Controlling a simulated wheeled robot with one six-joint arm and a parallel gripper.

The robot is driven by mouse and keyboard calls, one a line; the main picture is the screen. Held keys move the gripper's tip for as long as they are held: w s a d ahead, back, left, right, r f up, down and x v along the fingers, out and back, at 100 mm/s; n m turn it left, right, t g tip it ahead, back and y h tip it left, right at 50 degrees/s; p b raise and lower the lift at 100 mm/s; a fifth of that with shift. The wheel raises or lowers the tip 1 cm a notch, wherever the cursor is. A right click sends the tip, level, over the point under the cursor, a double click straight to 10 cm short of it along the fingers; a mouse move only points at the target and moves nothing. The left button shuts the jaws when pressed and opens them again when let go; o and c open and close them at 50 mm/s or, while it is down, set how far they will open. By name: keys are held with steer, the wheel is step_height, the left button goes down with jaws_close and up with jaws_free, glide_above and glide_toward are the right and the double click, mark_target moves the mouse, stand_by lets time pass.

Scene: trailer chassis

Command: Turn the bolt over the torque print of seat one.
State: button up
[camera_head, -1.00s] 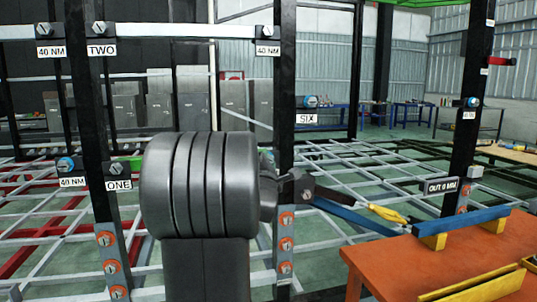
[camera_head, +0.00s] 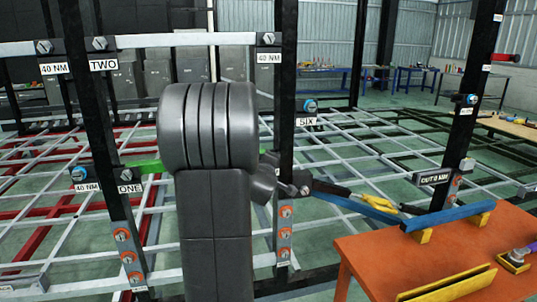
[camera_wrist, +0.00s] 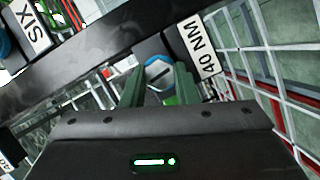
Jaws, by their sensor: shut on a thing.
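In the wrist view my gripper (camera_wrist: 159,84) has its two green fingers closed on a blue-collared hex bolt (camera_wrist: 159,72) with a slotted head. A white "40 NM" torque print (camera_wrist: 204,47) sits right beside that bolt. No seat name is readable next to it. In the head view my gripper is hidden behind my own arm, near the middle post (camera_head: 285,90). The "ONE" sign (camera_head: 130,188) is at the left post, with a blue-collared bolt (camera_head: 78,173) above another "40 NM" print (camera_head: 87,187); nothing touches that bolt.
A "SIX" sign (camera_wrist: 32,34) shows past the dark post in the wrist view. The "TWO" sign (camera_head: 103,64) is on the upper bar. An orange table (camera_head: 400,262) with a blue bar (camera_head: 447,216) stands at the right, close to my arm. Grey frame rails lie behind.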

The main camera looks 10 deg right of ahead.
steer(key=shift+d+f+m+t+y+b, duration=0.1)
steer(key=shift+d+m+y+b, duration=0.1)
steer(key=shift+m+y+b, duration=2.6)
steer(key=shift+d+f+m+t+y+b, duration=0.2)
steer(key=shift+m+y+b, duration=1.2)
steer(key=shift+m+b, duration=2.7)
steer(key=shift+d+f+m+y+b, duration=0.1)
steer(key=shift+d+m+y+b, duration=0.15)
steer(key=shift+m+y+b, duration=3.15)
steer(key=m+h+p, duration=0.2)
steer(key=shift+m, duration=0.3)
